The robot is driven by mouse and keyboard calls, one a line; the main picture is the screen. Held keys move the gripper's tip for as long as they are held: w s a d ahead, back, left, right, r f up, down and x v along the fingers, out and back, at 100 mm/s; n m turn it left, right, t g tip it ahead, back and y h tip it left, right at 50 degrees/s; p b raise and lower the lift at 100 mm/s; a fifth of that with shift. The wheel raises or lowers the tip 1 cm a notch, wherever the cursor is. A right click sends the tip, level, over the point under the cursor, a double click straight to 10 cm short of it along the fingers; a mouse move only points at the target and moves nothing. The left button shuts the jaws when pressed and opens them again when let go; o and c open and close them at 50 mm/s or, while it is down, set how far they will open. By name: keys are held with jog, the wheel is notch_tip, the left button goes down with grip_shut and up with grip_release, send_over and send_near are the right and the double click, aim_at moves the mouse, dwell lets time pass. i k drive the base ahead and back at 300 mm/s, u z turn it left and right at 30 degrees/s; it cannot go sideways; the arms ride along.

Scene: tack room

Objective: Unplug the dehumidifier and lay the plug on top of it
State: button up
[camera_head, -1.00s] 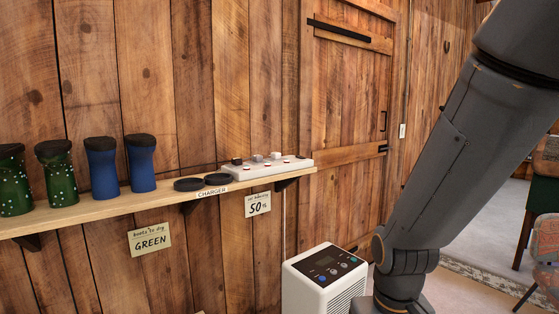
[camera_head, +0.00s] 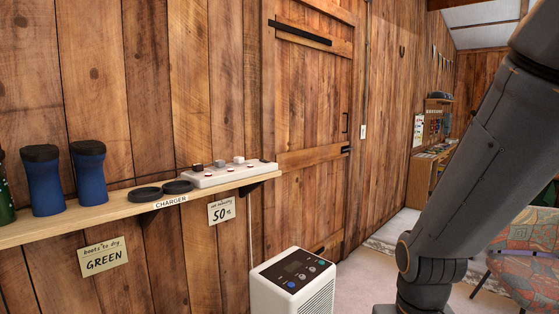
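The dehumidifier (camera_head: 293,289) is a white box with a dark control panel on top (camera_head: 300,268). It stands on the floor against the plank wall, right of the shelf's end, with its lower part cut off by the frame. A white power strip (camera_head: 228,173) lies on the shelf with several plugs in it, some dark and some pale. A thin pale cord (camera_head: 249,232) runs down the wall behind the dehumidifier. I cannot tell which plug it leads to. My arm crosses the right side, but my gripper is out of view.
Notes reading "GREEN" (camera_head: 104,257) and "50%" (camera_head: 222,210) hang below. A patterned chair (camera_head: 527,262) stands at the right.

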aim_at(236, 160)
jog(key=z, duration=0.6)
jog(key=i, duration=6.3)
jog(key=u, duration=4.6)
